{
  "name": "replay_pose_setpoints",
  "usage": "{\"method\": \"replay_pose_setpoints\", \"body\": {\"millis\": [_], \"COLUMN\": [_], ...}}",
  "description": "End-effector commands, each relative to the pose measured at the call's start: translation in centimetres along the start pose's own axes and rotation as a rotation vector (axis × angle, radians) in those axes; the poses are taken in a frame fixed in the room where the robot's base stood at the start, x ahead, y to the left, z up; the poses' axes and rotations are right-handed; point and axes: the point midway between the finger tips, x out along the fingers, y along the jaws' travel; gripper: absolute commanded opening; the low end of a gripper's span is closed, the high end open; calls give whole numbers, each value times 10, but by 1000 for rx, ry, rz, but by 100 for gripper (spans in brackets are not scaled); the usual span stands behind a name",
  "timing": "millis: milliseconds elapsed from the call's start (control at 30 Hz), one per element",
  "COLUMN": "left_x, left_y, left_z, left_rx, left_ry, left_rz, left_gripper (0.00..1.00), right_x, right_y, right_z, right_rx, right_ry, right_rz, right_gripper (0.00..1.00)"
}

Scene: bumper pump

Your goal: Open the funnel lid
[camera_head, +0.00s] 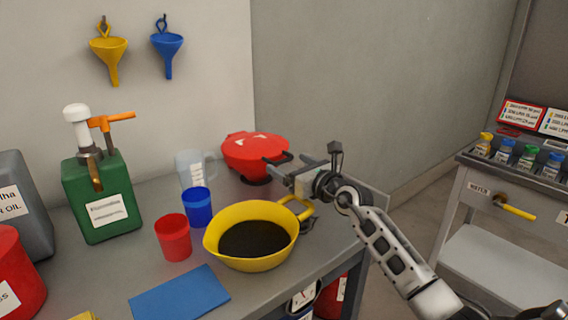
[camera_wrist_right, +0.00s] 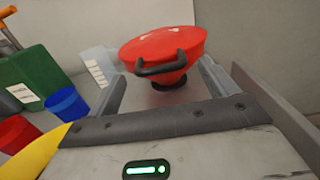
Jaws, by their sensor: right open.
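The red funnel (camera_head: 256,160) with its red lid (camera_head: 254,144) stands at the back right of the workbench. The lid lies flat on the funnel and has a black handle (camera_head: 281,158) on the side toward my gripper. My right gripper (camera_head: 283,173) is open and empty, just in front of the funnel. In the right wrist view the lid (camera_wrist_right: 163,44) and its black handle (camera_wrist_right: 161,63) appear between and beyond the spread fingers (camera_wrist_right: 160,90). I cannot tell whether any finger touches the funnel. My left gripper is not in view.
A blue cup (camera_head: 197,209), red cup (camera_head: 174,238), clear jug (camera_head: 190,168) and green pump can (camera_head: 101,199) stand left. A blue cloth (camera_head: 180,294) lies in front. The wall is close behind the funnel.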

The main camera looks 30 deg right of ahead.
Motion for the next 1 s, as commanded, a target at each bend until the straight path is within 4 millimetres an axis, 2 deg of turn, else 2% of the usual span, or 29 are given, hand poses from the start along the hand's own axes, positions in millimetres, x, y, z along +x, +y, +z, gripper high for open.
{"method": "replay_pose_setpoints", "body": {"millis": [33,200,567,600,800,1000], "left_x": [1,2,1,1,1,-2], "left_y": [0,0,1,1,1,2], "left_z": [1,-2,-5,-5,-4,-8], "left_rx": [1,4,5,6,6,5], "left_ry": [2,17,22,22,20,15], "left_rz": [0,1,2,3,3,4], "left_gripper": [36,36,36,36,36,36], "right_x": [9,26,32,32,32,34], "right_y": [0,0,0,0,0,3], "right_z": [1,-1,0,0,0,6], "right_rx": [0,2,1,1,1,1], "right_ry": [-3,-1,0,0,0,10], "right_rz": [-1,0,1,1,1,4], "right_gripper": [85,85,85,82,28,28]}}
